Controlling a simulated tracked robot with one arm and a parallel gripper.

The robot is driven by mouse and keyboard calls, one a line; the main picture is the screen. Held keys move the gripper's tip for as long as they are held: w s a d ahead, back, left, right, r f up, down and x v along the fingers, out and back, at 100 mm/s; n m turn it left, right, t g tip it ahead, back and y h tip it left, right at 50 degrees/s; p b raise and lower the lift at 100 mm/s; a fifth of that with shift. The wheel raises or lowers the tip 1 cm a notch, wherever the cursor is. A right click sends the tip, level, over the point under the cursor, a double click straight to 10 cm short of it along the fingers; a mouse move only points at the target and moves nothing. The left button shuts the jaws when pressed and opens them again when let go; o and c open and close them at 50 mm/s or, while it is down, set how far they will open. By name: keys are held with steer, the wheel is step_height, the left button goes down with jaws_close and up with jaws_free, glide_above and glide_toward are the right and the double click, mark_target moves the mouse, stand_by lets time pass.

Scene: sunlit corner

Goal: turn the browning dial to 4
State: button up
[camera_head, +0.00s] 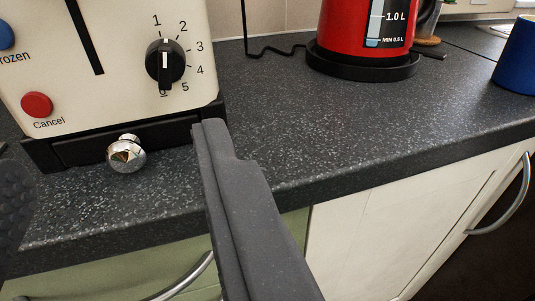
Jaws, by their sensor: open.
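The browning dial (165,60) is a round black knob on the cream front of the toaster (112,88), at the upper left. Numbers 1 to 6 run clockwise around its right side. Its raised grip stands nearly upright, in line with 1 above and 6 below. A white line on the grip's upper half seems to point up towards 1. The grip's lower end partly covers the 6. My gripper (107,143) is open and empty, its fingers wide apart. The right finger's tip is below and right of the dial. Only part of the left finger shows at the left edge.
A red Cancel button (37,105) and a blue button (5,37) are left of the dial. A shiny round knob (126,154) sticks out below it. A red kettle (362,32) and blue mug (517,62) stand right. The speckled counter (300,115) between is mostly clear.

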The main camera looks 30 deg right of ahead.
mark_target(166, 76)
steer(key=shift+h, duration=0.3)
steer(key=x, duration=0.4)
steer(key=f+x, duration=0.1)
steer(key=x, duration=0.3)
steer(key=d+x, duration=0.1)
steer(key=x, duration=0.4)
steer(key=shift+f+b, duration=0.35)
steer(key=shift+f, duration=0.05)
